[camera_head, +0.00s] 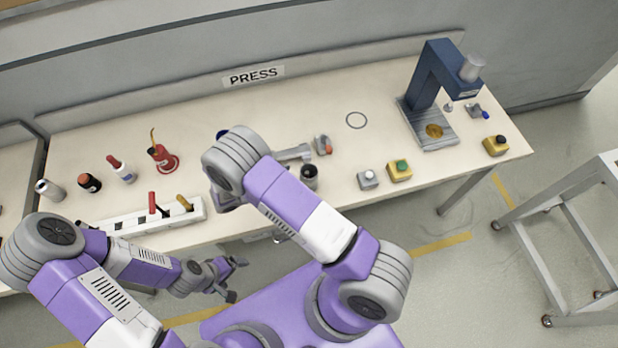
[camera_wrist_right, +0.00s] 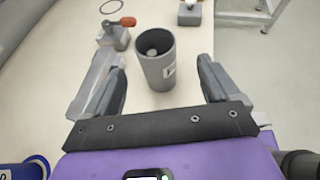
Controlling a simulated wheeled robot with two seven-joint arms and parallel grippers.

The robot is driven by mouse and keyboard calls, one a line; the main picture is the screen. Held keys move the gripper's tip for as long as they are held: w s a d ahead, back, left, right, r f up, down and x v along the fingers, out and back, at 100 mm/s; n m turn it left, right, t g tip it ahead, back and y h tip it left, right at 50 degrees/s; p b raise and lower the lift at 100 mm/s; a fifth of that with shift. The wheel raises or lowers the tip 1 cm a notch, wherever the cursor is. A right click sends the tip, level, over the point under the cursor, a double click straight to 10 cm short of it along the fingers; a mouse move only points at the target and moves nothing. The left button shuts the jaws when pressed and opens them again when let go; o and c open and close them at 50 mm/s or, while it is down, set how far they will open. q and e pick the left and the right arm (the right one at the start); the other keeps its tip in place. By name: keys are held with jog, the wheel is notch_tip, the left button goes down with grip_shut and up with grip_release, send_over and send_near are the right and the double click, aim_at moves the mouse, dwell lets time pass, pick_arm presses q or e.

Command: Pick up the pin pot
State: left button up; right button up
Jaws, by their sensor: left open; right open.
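The pin pot (camera_wrist_right: 155,62) is a dark grey, open-topped cup with a small white label, upright on the table. In the head view the pot (camera_head: 309,178) stands near the table's front edge. My right gripper (camera_wrist_right: 160,75) is open, with one finger on each side of the pot in the wrist view and a visible gap to both. In the head view my right arm hides most of that gripper. My left gripper (camera_head: 237,279) is open and empty, low in front of the table.
A grey block with an orange lever (camera_wrist_right: 116,36) stands close to the pot, ahead and left in the wrist view. A grey button box (camera_head: 368,179), a yellow box with a green button (camera_head: 399,170) and a blue press (camera_head: 430,100) stand to the right. A white rack (camera_head: 130,222) lies left.

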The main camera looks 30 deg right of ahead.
aim_at(307, 176)
jog(key=shift+d+f+n+t+p, duration=0.5)
jog(key=shift+d+f+t+p, duration=0.45)
jog(key=shift+d+p, duration=0.2)
jog(key=shift+d+f, duration=0.25)
jog(key=shift+d, duration=0.1)
jog(key=p+x, duration=0.1)
jog(key=x, duration=0.5)
jog(key=shift+d, duration=0.35)
jog(key=c, duration=1)
